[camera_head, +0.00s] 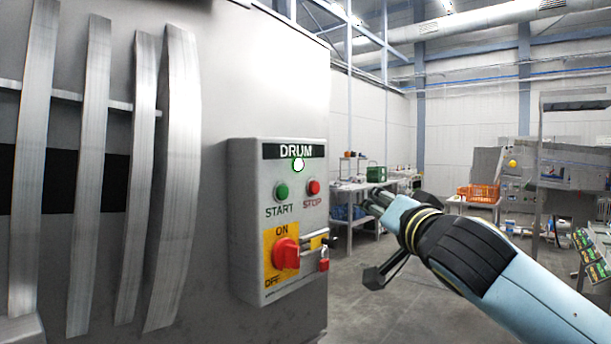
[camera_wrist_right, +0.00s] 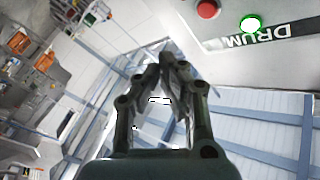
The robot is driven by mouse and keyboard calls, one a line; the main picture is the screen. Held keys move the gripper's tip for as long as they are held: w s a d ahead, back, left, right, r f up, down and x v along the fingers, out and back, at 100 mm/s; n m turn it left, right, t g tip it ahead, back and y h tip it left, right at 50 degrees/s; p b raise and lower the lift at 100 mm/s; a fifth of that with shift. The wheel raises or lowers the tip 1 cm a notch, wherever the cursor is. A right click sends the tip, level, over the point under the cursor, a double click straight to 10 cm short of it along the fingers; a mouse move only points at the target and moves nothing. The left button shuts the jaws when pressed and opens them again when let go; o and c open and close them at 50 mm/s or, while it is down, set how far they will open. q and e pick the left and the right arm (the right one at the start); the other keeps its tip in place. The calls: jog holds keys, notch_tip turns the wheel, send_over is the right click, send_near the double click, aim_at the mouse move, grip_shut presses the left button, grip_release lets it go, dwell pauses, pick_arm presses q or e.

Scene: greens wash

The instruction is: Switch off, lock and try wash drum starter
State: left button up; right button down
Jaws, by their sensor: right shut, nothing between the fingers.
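The grey DRUM starter box (camera_head: 245,220) is on the side of the big grey machine. Its lamp (camera_head: 298,164) glows white-green; the lamp also shows in the right wrist view (camera_wrist_right: 251,24). Below are the green START button (camera_head: 282,191) and the red STOP button (camera_head: 314,187), also in the wrist view (camera_wrist_right: 208,9). The red rotary switch (camera_head: 285,254) sits on a yellow ON/OFF plate; its exact setting is unclear. A small red padlock (camera_head: 324,265) hangs beside it, below a metal bar (camera_head: 314,243). My right gripper (camera_head: 368,200) is shut, empty, right of the box, touching nothing.
Curved metal slats (camera_head: 175,180) cover the machine at left. Behind stand a work table (camera_head: 350,186), an orange crate (camera_head: 478,193) and other equipment at far right.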

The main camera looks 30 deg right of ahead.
aim_at(314, 188)
notch_tip(314, 188, up, 3)
jog(key=shift+w+d+f+p, duration=0.1)
jog(key=shift+w+d+p, duration=0.05)
jog(key=shift+p, duration=0.25)
jog(key=w+a, duration=0.3)
jog(key=w, duration=0.5)
jog(key=shift+a+p, duration=0.2)
jog(key=shift+p, duration=0.25)
jog(key=shift+w, duration=0.1)
dwell(1.0)
jog(key=shift+w+a, duration=0.15)
jog(key=shift+w, duration=0.25)
